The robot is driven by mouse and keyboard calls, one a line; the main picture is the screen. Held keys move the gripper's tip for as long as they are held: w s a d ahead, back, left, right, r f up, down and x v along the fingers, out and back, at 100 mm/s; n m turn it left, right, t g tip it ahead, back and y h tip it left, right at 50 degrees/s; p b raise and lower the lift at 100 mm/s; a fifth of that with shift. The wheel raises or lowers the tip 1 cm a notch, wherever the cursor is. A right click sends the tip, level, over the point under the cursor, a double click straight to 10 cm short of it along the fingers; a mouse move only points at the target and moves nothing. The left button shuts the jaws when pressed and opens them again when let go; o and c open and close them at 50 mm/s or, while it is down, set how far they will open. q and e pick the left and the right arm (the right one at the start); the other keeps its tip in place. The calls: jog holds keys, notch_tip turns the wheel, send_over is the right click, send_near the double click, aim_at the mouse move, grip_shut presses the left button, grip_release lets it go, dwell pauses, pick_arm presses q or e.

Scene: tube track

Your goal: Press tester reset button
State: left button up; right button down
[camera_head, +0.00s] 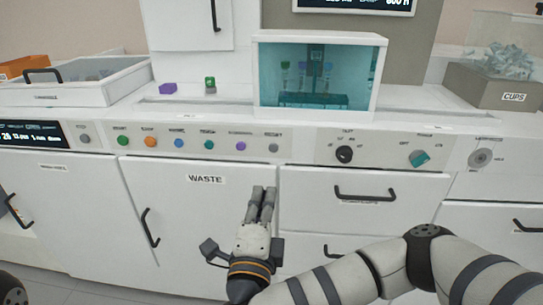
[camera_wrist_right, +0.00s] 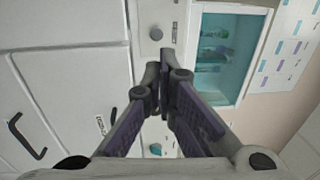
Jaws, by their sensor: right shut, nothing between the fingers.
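A row of small coloured buttons runs along the white control panel (camera_head: 180,157). The grey button (camera_head: 273,148) at its right end has a label above it that seems to read RESET; it appears to be the grey round button (camera_wrist_right: 156,33) in the right wrist view. My right gripper (camera_head: 264,189) is shut and empty, its fingers pointing up, in front of the cabinet and below the grey button in the head view. It appears apart from the button. In the wrist view the fingertips (camera_wrist_right: 160,62) meet just below the button. My left gripper is not in view.
A purple button (camera_head: 241,146) sits just left of the grey one, and a black dial (camera_head: 344,154) is to the right. The WASTE door (camera_head: 190,215) and drawer handles (camera_head: 364,193) are below. A glass-fronted box (camera_head: 260,75) stands above the panel.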

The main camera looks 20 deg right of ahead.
jog(key=b, duration=0.3)
send_near(273, 148)
jog(key=x, duration=0.7)
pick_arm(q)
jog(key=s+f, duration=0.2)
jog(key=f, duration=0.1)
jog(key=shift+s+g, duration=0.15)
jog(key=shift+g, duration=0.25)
